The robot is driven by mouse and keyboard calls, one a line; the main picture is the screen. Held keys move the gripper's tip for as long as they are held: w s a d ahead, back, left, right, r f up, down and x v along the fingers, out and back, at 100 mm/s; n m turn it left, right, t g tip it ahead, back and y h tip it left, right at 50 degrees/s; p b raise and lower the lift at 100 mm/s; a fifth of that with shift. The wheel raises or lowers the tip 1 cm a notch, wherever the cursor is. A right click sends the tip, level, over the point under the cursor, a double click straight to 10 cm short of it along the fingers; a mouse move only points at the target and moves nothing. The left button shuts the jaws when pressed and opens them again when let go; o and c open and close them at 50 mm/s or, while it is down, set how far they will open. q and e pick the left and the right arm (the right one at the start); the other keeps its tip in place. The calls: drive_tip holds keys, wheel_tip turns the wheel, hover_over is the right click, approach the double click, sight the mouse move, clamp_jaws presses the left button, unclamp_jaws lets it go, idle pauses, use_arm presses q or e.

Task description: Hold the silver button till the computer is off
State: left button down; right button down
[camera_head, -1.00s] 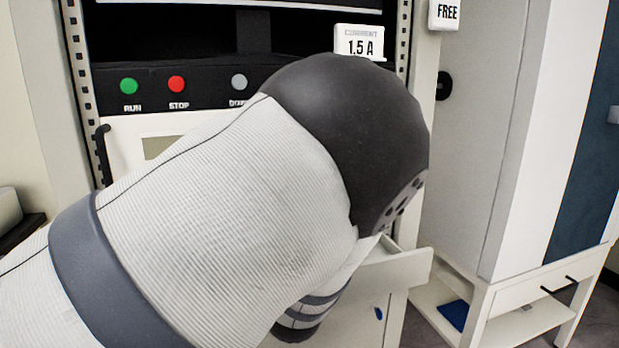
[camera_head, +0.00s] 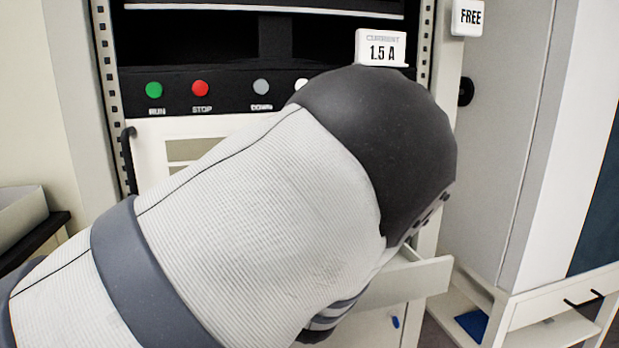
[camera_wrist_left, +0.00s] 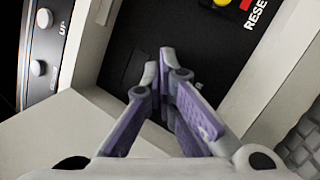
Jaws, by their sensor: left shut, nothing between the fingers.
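In the left wrist view my left gripper (camera_wrist_left: 164,62) is shut and empty, its fingertips over a dark recessed surface (camera_wrist_left: 125,45). I see no silver button at the fingertips. A pale round button (camera_wrist_left: 44,18) and another pale round button (camera_wrist_left: 38,68) sit on a panel at the left, apart from the fingers. In the head view a grey button (camera_head: 261,87) labelled DOWN and a white button (camera_head: 301,84) are on the black control panel. My left arm covers the panel's right part and hides the gripper there. No computer is clearly recognisable. My right gripper is in neither view.
Green RUN (camera_head: 154,90) and red STOP (camera_head: 200,88) buttons are on the panel's left. An open drawer (camera_head: 410,277) juts out below my left arm. In the wrist view, a red part (camera_wrist_left: 246,4) lies by a RESET label, and keys (camera_wrist_left: 300,145) show lower right.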

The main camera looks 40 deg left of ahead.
use_arm(q)
drive_tip(key=shift+a, duration=0.1)
idle(0.5)
drive_tip(key=shift+w+a, duration=0.2)
drive_tip(key=shift+w, duration=0.05)
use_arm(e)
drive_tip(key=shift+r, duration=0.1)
use_arm(q)
drive_tip(key=shift+w+a, duration=0.25)
drive_tip(key=shift+a, duration=0.1)
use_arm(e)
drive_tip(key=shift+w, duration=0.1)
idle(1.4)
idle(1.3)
use_arm(q)
drive_tip(key=shift+s+d+p, duration=0.5)
drive_tip(key=shift+d+p, duration=0.15)
drive_tip(key=shift+p, duration=0.1)
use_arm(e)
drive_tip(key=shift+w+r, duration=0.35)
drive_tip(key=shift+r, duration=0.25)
